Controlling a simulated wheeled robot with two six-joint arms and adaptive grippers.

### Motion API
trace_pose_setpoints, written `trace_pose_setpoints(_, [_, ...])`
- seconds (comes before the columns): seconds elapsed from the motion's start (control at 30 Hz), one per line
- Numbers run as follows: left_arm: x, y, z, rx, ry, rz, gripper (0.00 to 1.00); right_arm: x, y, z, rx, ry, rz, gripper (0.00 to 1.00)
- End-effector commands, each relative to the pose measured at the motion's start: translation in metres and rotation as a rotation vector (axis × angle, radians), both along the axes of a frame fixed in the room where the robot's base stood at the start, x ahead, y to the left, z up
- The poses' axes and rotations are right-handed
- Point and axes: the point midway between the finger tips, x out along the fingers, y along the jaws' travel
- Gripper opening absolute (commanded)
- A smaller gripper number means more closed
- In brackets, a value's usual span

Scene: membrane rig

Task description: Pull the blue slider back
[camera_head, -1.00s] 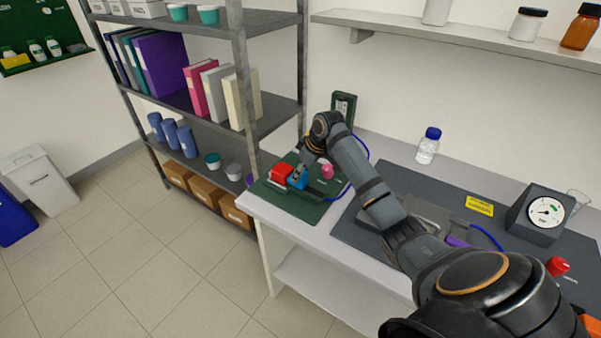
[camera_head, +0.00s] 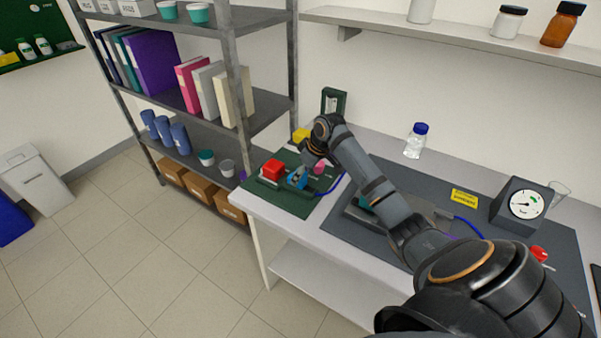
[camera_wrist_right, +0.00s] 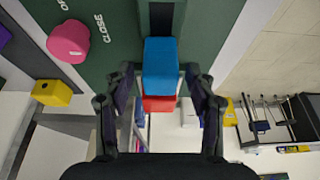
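The blue slider (camera_head: 297,182) sits on a dark rail on the green board (camera_head: 290,205), just right of a red block (camera_head: 273,169). My right gripper (camera_head: 304,172) is low over the slider. In the right wrist view the blue slider (camera_wrist_right: 160,65) lies between the two fingers of my right gripper (camera_wrist_right: 161,82), with the red block (camera_wrist_right: 159,103) right behind it. The fingers stand apart on both sides, with narrow gaps seeming to show between them and the slider. Firm contact cannot be made out. My left gripper is not in view.
A pink knob (camera_wrist_right: 69,40) stands on the board beside the slider, near the word CLOSE. A yellow block (camera_wrist_right: 52,93) is close by. A pressure gauge (camera_head: 521,206) and a blue-capped bottle (camera_head: 416,141) stand further right on the bench. Shelving stands left.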

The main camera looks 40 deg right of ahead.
Motion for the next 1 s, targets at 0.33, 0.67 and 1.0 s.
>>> trace_pose_setpoints(0.33, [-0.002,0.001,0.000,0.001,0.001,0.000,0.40,-0.002,-0.002,0.011,-0.001,-0.006,0.000,0.57])
trace_pose_setpoints(0.67, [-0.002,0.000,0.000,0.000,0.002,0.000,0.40,-0.030,-0.015,0.081,-0.004,-0.005,0.000,0.57])
trace_pose_setpoints(1.0, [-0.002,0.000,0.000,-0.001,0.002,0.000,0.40,-0.043,-0.019,0.111,0.002,-0.001,-0.001,0.57])
